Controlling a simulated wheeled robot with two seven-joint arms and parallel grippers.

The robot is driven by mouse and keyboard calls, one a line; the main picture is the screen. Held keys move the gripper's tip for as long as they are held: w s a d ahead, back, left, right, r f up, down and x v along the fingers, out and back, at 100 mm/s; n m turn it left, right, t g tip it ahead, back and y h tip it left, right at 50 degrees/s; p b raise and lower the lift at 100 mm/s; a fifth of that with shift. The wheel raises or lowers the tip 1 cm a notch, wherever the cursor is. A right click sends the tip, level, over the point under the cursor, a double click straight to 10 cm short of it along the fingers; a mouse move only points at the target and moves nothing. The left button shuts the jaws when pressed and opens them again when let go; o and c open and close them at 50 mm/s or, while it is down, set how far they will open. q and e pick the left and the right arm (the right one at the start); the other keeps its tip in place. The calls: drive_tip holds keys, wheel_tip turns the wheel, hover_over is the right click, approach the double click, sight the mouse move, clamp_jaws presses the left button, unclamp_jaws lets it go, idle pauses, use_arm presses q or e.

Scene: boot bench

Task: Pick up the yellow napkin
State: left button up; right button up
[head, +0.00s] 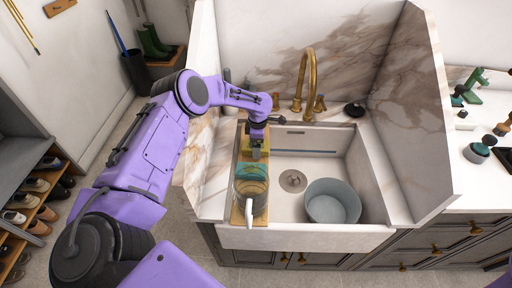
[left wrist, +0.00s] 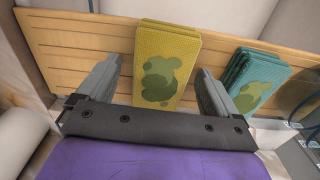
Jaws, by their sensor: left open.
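The yellow napkin (left wrist: 168,52) is a folded stack with olive-green blotches, lying on a slatted wooden board (left wrist: 70,45) in the left wrist view. My left gripper (left wrist: 158,68) is open, with one finger to each side of the napkin in that view; I cannot tell whether the fingers touch it. In the head view my left gripper (head: 256,150) is over the far end of the board (head: 237,214) and mostly hides the yellow napkin. My right gripper is not in view.
A teal folded napkin (left wrist: 256,76) lies right of the yellow one. A glassy round vessel (head: 251,190) stands on the board's near part. The board lies along the left side of a white sink (head: 300,236) holding a grey-blue basin (head: 332,203). A brass faucet (head: 302,80) rises behind.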

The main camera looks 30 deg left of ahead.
use_arm(q)
drive_tip(key=shift+d, duration=0.1)
drive_tip(key=c, duration=1.1)
drive_tip(key=shift+c, duration=0.2)
